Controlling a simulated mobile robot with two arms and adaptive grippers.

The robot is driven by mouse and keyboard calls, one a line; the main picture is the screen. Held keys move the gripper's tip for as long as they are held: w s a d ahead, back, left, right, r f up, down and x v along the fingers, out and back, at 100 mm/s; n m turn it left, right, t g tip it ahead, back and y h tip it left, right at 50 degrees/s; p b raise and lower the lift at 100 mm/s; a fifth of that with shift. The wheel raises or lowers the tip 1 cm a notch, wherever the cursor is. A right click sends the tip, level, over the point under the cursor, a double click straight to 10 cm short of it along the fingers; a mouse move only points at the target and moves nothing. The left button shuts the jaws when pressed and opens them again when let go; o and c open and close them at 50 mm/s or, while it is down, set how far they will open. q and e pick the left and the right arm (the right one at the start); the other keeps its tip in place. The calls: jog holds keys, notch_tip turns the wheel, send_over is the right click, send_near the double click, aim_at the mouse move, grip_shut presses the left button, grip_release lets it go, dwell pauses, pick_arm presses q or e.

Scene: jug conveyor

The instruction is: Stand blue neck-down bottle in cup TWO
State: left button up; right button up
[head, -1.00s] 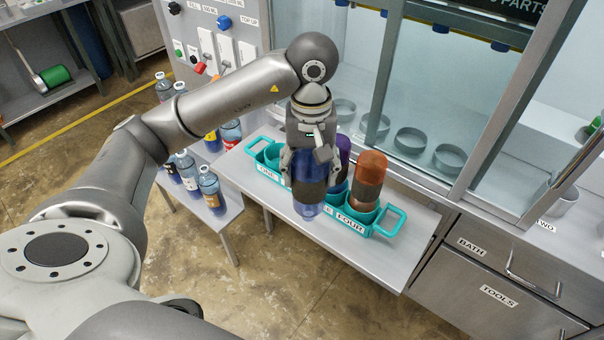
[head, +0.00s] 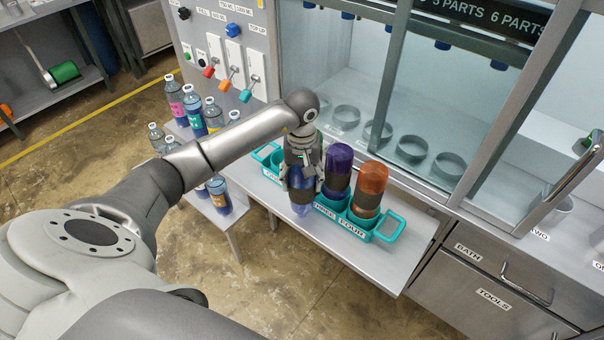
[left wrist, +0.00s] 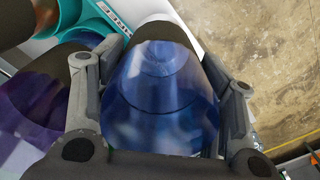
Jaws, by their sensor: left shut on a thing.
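The blue bottle (head: 302,203) is held upright by my left gripper (head: 302,182), which is shut around it. In the left wrist view the blue bottle (left wrist: 160,90) fills the space between the two fingers. In the head view it overlaps the front of the teal caddy (head: 386,234), left of the THREE label. Cup TWO and its label are hidden behind the bottle and gripper. I cannot tell whether the bottle's lower end is above the cup or in front of it. My right gripper is out of view.
A purple bottle (head: 338,170) stands in cup THREE and an orange bottle (head: 370,188) in cup FOUR, close to the right. The caddy sits on a grey shelf (head: 345,262). Several bottles (head: 213,115) stand on a side table at left. A glass cabinet is behind.

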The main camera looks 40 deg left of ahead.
pick_arm(q)
jog(key=shift+f, duration=0.2)
jog(key=o, duration=1)
